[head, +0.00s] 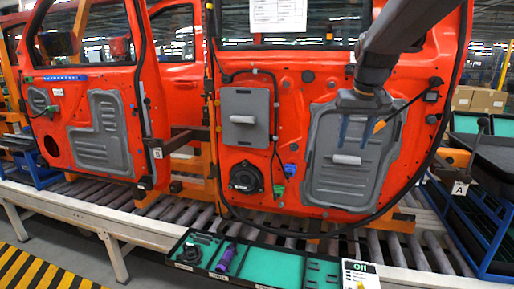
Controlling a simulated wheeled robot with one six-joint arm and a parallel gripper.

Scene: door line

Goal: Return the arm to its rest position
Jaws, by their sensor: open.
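My arm (385,45) reaches in from the upper right in the head view. The fingertips show just above a white cylindrical piece (347,159) on that panel; I cannot tell the gap in depth.
A second red door (75,95) stands at left on the roller conveyor (190,212). A teal-lined tool tray (285,266) with a purple tool (226,257) lies in front. Blue-framed racks (490,225) and cardboard boxes (480,99) are at right. Striped floor is at lower left.

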